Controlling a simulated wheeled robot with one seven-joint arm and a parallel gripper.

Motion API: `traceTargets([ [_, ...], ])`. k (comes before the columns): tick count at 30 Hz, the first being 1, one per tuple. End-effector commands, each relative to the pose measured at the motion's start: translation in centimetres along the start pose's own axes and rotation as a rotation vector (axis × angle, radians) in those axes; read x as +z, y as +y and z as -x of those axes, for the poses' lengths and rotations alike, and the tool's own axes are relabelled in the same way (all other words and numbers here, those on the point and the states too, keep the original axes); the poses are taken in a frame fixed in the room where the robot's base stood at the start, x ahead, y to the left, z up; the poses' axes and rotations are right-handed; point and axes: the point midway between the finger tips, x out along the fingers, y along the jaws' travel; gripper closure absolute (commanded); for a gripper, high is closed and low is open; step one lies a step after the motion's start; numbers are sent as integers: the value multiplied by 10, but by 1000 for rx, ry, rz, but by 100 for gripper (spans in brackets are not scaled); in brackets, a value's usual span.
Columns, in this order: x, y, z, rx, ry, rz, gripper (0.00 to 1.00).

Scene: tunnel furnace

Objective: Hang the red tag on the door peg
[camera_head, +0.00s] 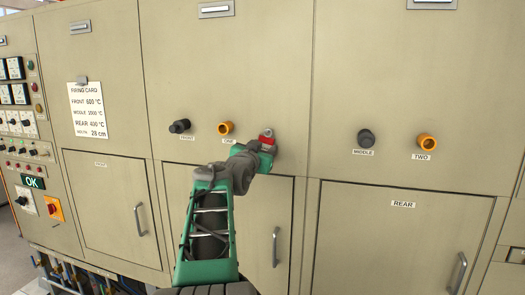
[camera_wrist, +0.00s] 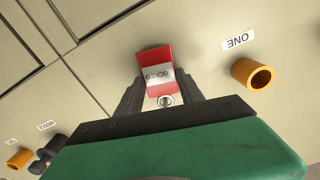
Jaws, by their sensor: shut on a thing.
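The red tag (camera_wrist: 155,57) has a white band with dark lettering, and it sits between the fingers of my gripper (camera_wrist: 160,84) in the wrist view. In the head view the tag (camera_head: 266,140) shows as a small red and white patch at the end of my gripper (camera_head: 262,147), in front of the cabinet. My gripper is shut on it. A small round metal ring or peg end (camera_wrist: 166,100) shows at the tag's near edge; I cannot tell which it is. I cannot tell whether the tag touches the panel.
An orange socket (camera_head: 226,128) labelled ONE and a black knob (camera_head: 180,126) are left of my gripper. Another black knob (camera_head: 366,138) and orange socket (camera_head: 427,142) are right. Lower doors have handles (camera_head: 276,246). A firing card (camera_head: 88,111) hangs at left.

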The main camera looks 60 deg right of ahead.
Motion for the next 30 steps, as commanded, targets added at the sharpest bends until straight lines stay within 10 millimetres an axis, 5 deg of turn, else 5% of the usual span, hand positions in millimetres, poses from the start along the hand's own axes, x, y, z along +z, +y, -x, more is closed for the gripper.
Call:
traceTargets([
  [11, -1, 0, 0, 0, 1, 0, 94],
  [12, -1, 0, 0, 0, 1, 0, 52],
  [20, 0, 0, 0, 0, 1, 0, 31],
  [30, 1, -1, 7, -2, 1, -1, 30],
])
